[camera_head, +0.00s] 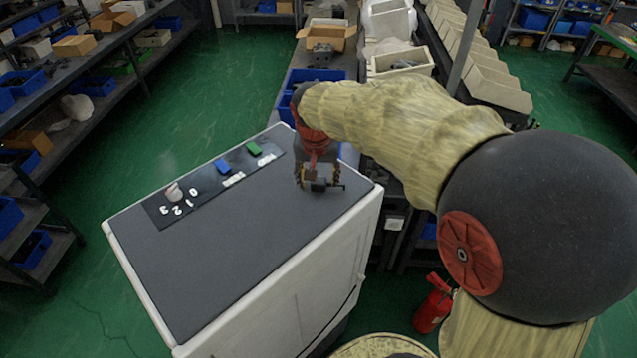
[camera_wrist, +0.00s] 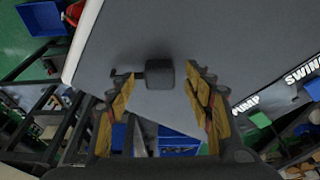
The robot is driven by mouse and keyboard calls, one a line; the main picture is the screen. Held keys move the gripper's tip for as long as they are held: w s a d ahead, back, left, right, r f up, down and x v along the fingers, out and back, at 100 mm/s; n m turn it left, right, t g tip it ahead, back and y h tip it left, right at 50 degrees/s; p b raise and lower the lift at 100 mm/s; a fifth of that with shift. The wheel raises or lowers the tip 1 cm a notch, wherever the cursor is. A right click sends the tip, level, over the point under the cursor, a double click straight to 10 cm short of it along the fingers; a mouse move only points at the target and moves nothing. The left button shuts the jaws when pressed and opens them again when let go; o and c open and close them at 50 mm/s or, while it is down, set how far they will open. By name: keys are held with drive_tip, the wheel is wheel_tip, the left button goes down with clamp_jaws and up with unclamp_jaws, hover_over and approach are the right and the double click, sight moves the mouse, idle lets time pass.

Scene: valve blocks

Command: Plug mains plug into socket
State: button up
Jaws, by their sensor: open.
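My gripper (camera_head: 318,181) is open over the far right part of the grey cabinet top (camera_head: 235,240). In the wrist view its two fingers (camera_wrist: 160,80) stand apart on either side of a small dark grey block (camera_wrist: 160,73) with a thin dark piece sticking out to the left. The block may be the mains plug, but I cannot tell for sure. Clear gaps show between it and the fingers, except that the thin piece reaches close to the left finger. No socket can be made out in either view.
A dark panel (camera_head: 155,211) on the cabinet carries a pale knob (camera_head: 174,192), number labels, a blue block (camera_head: 222,166) and a green block (camera_head: 253,149). Shelves with bins stand at the left. A cluttered bench lies beyond the cabinet. A red extinguisher (camera_head: 433,307) stands on the floor.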

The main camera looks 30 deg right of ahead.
sight(319, 178)
drive_tip(key=shift+f, duration=0.1)
drive_tip(key=shift+c, duration=0.4)
drive_tip(key=c, duration=1.1)
drive_tip(key=shift+w+r, duration=0.1)
drive_tip(key=shift+r, duration=0.5)
wheel_tip(319, 178, up, 2)
drive_tip(key=shift+r, duration=0.15)
drive_tip(key=s+a+r, duration=0.2)
drive_tip(key=s+r, duration=0.1)
drive_tip(key=s, duration=0.1)
drive_tip(key=s+a+r+b, duration=0.1)
drive_tip(key=s+a+r, duration=0.2)
drive_tip(key=s, duration=0.1)
drive_tip(key=s+a+r+b, duration=0.1)
drive_tip(key=s+a+r, duration=0.1)
drive_tip(key=s+r, duration=0.1)
drive_tip(key=shift+s+a+r, duration=0.3)
drive_tip(key=shift+s+a, duration=0.05)
drive_tip(key=shift+s, duration=0.1)
